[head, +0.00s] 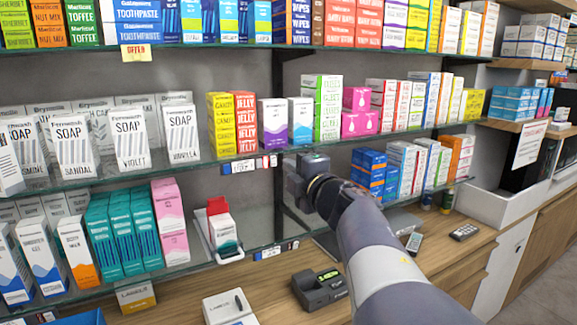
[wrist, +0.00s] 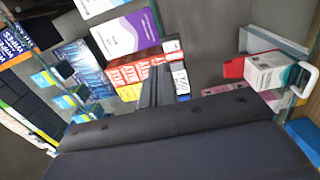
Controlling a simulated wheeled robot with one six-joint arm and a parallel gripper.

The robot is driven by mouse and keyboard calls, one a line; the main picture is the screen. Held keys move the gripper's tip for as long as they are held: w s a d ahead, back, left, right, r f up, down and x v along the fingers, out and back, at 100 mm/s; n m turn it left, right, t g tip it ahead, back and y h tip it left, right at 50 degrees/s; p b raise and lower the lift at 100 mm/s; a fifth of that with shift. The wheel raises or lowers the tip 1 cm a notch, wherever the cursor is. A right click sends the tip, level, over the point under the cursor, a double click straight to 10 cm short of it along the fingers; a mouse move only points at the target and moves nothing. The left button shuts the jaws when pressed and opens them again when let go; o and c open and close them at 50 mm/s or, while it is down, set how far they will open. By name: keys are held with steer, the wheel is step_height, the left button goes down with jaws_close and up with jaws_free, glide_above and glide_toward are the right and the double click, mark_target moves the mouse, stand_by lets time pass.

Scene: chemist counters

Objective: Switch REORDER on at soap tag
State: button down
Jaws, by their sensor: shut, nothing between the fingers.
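White SOAP boxes (head: 130,138) stand at the left of the middle glass shelf. An electronic tag (head: 249,165) with a white face and red and blue parts sits on that shelf's front edge, below the yellow and red boxes. Its text and switch state are too small to read. My gripper (head: 294,178) is in front of the shelf, just right of this tag. In the wrist view the shut, empty fingers (wrist: 159,86) appear close beside the tag (wrist: 179,76); I cannot tell whether they touch it.
A second tag (head: 275,250) is on the lower shelf edge. A holder with a red-topped carton (head: 219,228) stands on the lower shelf, left of my arm. A card terminal (head: 320,288) and a white box (head: 228,307) sit on the wooden counter.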

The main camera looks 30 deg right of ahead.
steer(key=s, duration=0.7)
steer(key=shift+s+d, duration=0.2)
steer(key=shift+s, duration=0.2)
steer(key=shift+w+r, duration=0.1)
steer(key=w+f+t+b, duration=0.1)
steer(key=w+f+b, duration=0.1)
steer(key=w+b, duration=0.4)
steer(key=w, duration=0.3)
steer(key=shift+w+a+f+b, duration=0.15)
steer(key=shift+w+f+b, duration=0.1)
steer(key=shift+b, duration=0.1)
steer(key=shift+w+b, duration=0.1)
steer(key=shift+b, duration=0.45)
steer(key=shift+s, duration=0.85)
